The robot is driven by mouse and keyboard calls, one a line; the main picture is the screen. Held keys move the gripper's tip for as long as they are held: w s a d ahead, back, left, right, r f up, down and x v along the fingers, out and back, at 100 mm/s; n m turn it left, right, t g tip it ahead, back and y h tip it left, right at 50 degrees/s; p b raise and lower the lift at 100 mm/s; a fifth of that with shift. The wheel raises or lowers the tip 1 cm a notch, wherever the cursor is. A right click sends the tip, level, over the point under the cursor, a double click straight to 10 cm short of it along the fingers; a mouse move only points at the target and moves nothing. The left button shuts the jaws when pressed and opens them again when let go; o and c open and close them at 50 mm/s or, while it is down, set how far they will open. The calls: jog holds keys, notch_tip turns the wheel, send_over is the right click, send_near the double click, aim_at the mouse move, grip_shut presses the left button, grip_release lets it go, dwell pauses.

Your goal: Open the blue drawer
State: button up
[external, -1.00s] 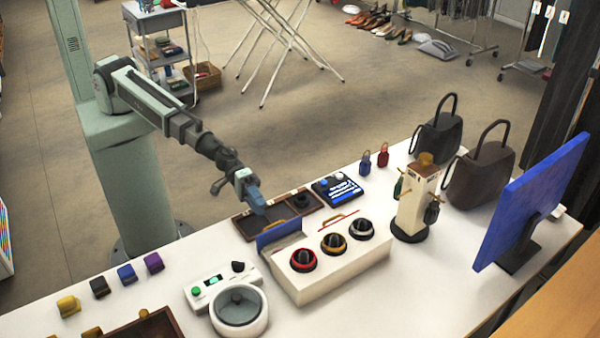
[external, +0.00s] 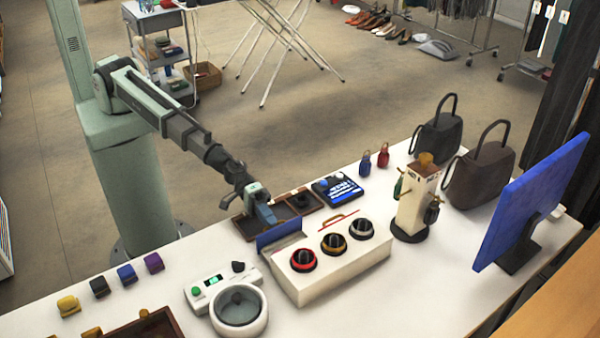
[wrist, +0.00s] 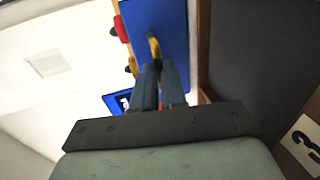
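The blue drawer front (external: 279,236) is at the left end of the white box with dials (external: 330,270), on the side towards my arm. A pale grey strip shows between this front and the box's top, and I cannot tell for certain how far the drawer is out. In the wrist view, the blue front (wrist: 172,25) has a yellow handle (wrist: 154,47). My gripper (external: 267,215) is just behind the front's top edge. In the wrist view my gripper's fingers (wrist: 160,68) are close together, with the handle's lower end between them; contact is unclear.
Red, yellow and white-ringed dials stand on the box. A brown divided tray (external: 246,228) lies beside the gripper, with a blue-and-black device (external: 338,189) to its right. A white appliance (external: 238,306) stands to the left. A white post (external: 415,205) is at the right.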

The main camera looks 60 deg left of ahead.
grip_shut()
dwell(0.9)
jog(key=shift+a, duration=0.1)
jog(key=v, duration=0.3)
jog(key=shift+a+f, duration=0.3)
jog(key=shift+a, duration=0.05)
jog(key=shift+d, duration=0.1)
jog(key=o, duration=0.5)
grip_release()
